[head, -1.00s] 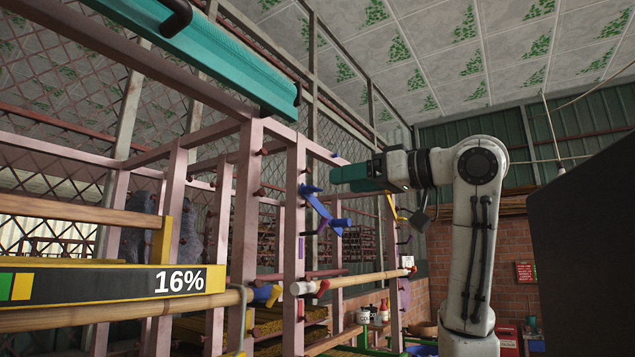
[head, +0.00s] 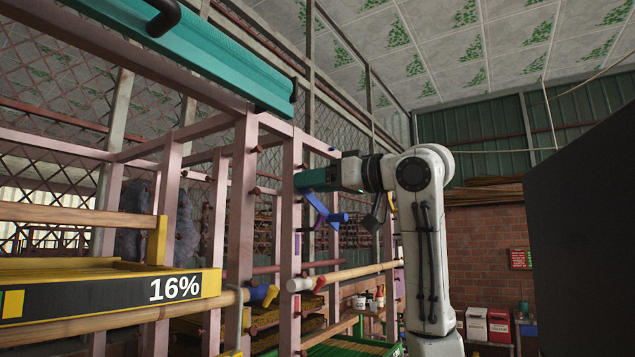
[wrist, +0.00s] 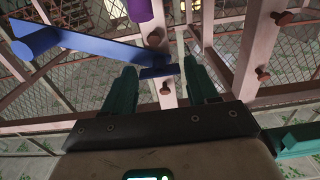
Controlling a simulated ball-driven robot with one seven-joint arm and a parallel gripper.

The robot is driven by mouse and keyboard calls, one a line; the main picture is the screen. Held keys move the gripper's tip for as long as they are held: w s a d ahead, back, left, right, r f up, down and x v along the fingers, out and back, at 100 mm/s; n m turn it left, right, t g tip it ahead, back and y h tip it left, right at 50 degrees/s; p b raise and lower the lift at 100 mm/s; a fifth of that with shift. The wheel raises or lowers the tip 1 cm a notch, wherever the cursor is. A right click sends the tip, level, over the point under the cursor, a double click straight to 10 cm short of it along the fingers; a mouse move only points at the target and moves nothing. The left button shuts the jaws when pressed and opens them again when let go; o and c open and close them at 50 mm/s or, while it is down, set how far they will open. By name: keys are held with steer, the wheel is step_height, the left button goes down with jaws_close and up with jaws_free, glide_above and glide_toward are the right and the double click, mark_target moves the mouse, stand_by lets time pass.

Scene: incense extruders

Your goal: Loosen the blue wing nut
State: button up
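The blue wing nut (wrist: 160,71) shows in the wrist view as a small flat blue piece in front of a pink post, between my fingertips. My gripper (wrist: 163,73) has its two teal fingers apart, one on each side of the blue piece; I cannot tell whether either touches it. In the head view my gripper (head: 300,181) is at the pink post and hides the wing nut there. A blue bracket with a round bar (head: 335,217) hangs just below the gripper. Its long blue arm (wrist: 95,47) crosses the upper left of the wrist view.
Pink frame posts (head: 241,220) with dark red pegs stand around the gripper. A pale wooden roller (head: 345,275) lies below. A teal beam (head: 200,55) runs overhead. A purple piece (wrist: 140,10) is near the blue arm. A dark panel (head: 585,220) fills the right side.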

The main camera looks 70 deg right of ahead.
steer(key=c, duration=0.8)
steer(key=shift+o, duration=0.2)
steer(key=shift+n, duration=0.3)
steer(key=n+b, duration=0.1)
steer(key=n, duration=0.3)
steer(key=shift+a+n, duration=0.1)
steer(key=shift+n, duration=0.2)
steer(key=n+b, duration=0.1)
steer(key=n, duration=0.3)
steer(key=shift+a+f, duration=0.1)
steer(key=n+b, duration=0.1)
steer(key=n, duration=0.4)
steer(key=shift+f+n, duration=0.1)
steer(key=shift+n, duration=0.3)
steer(key=n, duration=0.4)
steer(key=shift+f, duration=0.1)
steer(key=shift+n, duration=0.4)
